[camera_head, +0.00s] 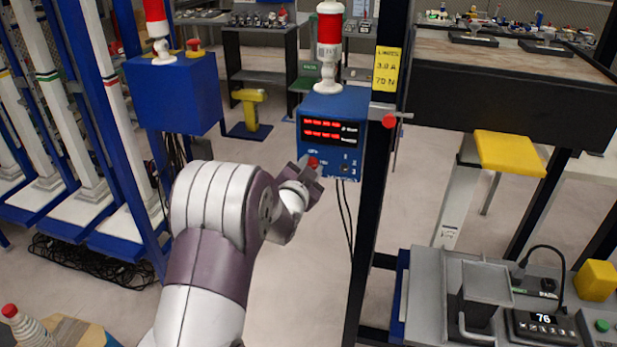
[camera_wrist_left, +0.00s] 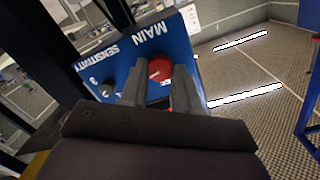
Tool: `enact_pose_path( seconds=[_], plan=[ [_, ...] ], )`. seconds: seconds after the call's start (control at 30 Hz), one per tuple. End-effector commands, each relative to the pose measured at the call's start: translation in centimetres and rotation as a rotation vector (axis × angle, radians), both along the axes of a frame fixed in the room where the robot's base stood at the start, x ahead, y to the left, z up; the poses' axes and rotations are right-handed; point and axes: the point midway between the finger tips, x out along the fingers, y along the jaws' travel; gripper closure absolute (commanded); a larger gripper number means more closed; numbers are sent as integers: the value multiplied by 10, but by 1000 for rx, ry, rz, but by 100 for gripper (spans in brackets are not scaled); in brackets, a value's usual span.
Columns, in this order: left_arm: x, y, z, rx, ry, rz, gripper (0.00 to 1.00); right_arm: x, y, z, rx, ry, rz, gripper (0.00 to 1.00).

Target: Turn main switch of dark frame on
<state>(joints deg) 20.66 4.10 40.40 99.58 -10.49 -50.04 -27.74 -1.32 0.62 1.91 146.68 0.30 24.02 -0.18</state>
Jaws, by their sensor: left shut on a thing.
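The blue control box (camera_head: 338,112) is mounted on the dark frame (camera_head: 372,190) and has a red digit display. Its red main switch (camera_head: 313,162) sits at the lower left of its front. In the left wrist view the red switch (camera_wrist_left: 159,70) shows under the word MAIN, between the fingers. My left gripper (camera_head: 308,178) is at the box's lower front. In the wrist view my left gripper (camera_wrist_left: 160,88) is shut on the red switch. Which way the switch is set cannot be told. My right gripper is not in view.
A second blue box (camera_head: 172,95) stands on blue posts at the left. A small black knob (camera_wrist_left: 108,88) marked SENSITIVITY is beside the switch. A yellow-topped stand (camera_head: 508,153) and a grey bench (camera_head: 440,290) are at the right. Cables hang below the box.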

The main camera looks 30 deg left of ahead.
Motion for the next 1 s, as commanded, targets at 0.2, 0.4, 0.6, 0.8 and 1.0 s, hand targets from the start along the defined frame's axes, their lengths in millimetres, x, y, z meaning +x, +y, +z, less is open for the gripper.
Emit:
enact_pose_path(
  seconds=[0.2,0.4,0.6,0.8,1.0],
  plan=[
    [0,-1,-3,116,29,0,99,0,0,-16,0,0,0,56],
    [0,-1,-2,178,45,0,99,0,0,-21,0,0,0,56],
    [0,-1,-1,203,52,-1,100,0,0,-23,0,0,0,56],
    [0,-1,-1,206,53,-1,100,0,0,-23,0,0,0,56],
    [0,-1,-1,205,52,0,63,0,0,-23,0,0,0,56]
  ],
)
